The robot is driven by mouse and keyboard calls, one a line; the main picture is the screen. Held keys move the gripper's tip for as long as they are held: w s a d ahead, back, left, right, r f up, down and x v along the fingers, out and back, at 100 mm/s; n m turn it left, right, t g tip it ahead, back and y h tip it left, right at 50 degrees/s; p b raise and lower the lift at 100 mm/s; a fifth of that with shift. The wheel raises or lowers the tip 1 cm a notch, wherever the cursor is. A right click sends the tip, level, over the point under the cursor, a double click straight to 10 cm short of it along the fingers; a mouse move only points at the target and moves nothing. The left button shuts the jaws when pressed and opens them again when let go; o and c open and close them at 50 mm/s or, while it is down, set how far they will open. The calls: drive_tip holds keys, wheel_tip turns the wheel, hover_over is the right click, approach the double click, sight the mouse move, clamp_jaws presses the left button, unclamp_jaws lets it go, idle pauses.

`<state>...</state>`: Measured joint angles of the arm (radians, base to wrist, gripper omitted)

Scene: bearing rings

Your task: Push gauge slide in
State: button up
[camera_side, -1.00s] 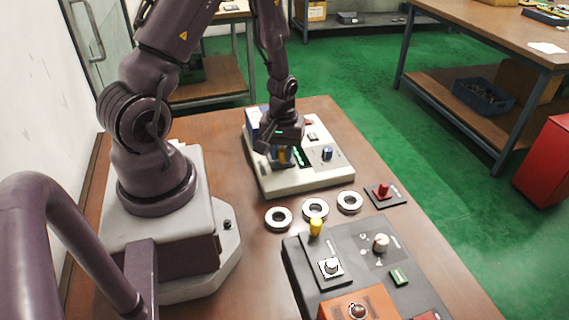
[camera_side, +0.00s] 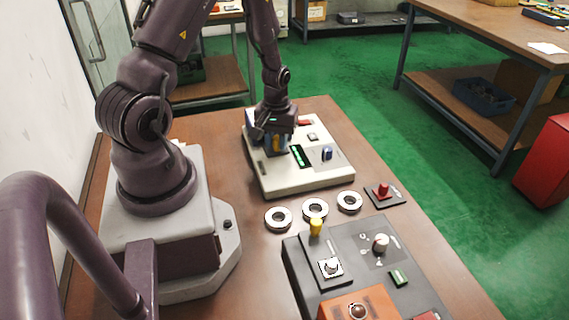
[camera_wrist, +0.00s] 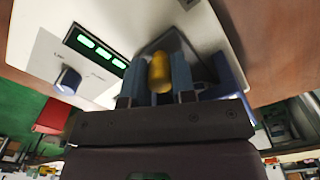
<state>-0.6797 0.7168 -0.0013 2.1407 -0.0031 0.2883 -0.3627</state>
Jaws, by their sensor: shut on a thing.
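The gauge (camera_side: 318,172) is a cream box on the table, with a green lit display (camera_side: 301,156) and a blue knob (camera_side: 327,153). The display also shows in the wrist view (camera_wrist: 95,47). My gripper (camera_side: 277,146) is over the back left part of the gauge. In the wrist view its blue fingers (camera_wrist: 158,80) are shut on a yellow handle (camera_wrist: 160,72), which I take to be the slide's handle. A dark blue block (camera_wrist: 228,78) stands beside the fingers. My gripper hides much of the slide.
Three metal rings (camera_side: 315,210) lie in a row in front of the gauge. A red button on a dark plate (camera_side: 384,192) is to their right. A dark control panel (camera_side: 350,265) with a yellow knob (camera_side: 316,227) stands nearer the camera.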

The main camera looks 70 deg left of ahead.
drive_tip(key=shift+a, duration=0.55)
drive_tip(key=o, duration=0.6)
drive_tip(key=shift+d, duration=0.1)
drive_tip(key=shift+r, duration=0.1)
drive_tip(key=shift+d+r, duration=0.2)
drive_tip(key=shift+r, duration=3.2)
drive_tip(key=s+d+r+m+t, duration=0.2)
drive_tip(key=d+r+m, duration=0.2)
drive_tip(key=d+r, duration=0.3)
drive_tip(key=s+d+r+m+t, duration=0.1)
drive_tip(key=s+d+r+m, duration=0.1)
drive_tip(key=d+r+m, duration=0.2)
drive_tip(key=s+d+r+m+t, duration=0.2)
drive_tip(key=d+r+m, duration=0.2)
drive_tip(key=d+r, duration=0.6)
wheel_tip(320, 180, up, 2)
drive_tip(key=shift+r+t, duration=0.2)
drive_tip(key=shift+t, duration=0.1)
